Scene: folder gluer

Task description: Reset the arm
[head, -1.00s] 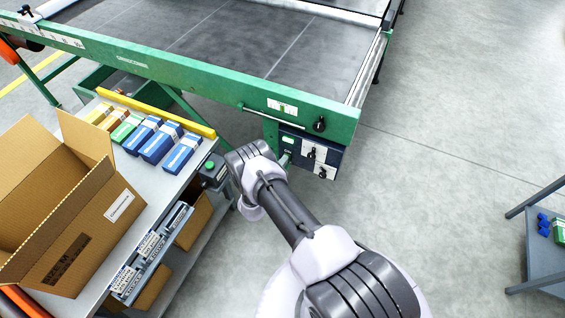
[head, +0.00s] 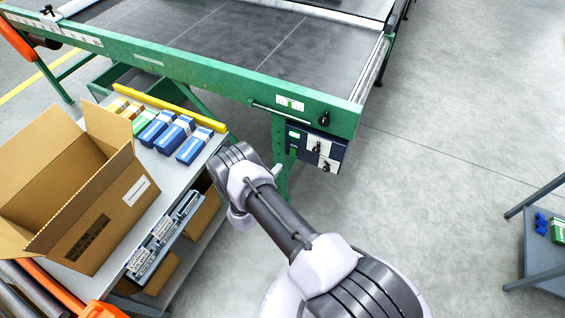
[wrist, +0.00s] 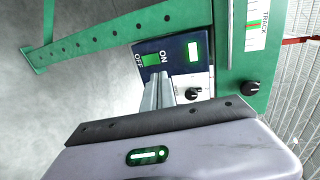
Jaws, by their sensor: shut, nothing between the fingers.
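My arm (head: 275,215) reaches out from the lower right of the head view, towards the near corner of the green machine. Its far end covers my gripper there. In the wrist view my gripper (wrist: 162,78) is shut and empty, its grey fingers pressed together. They point at the dark blue control panel (wrist: 175,50), overlapping its lower part in the picture. I cannot tell whether they touch it. A green ON/OFF switch (wrist: 151,61) and a black knob (wrist: 194,93) sit beside the fingertips. The same panel (head: 318,150) shows in the head view.
A grey bench (head: 207,157) on the left bears an open cardboard box (head: 115,205) and several blue, green and orange cartons (head: 174,133). The green machine frame (head: 235,88) runs across the back. A small shelf (head: 545,252) stands far right. Floor between is clear.

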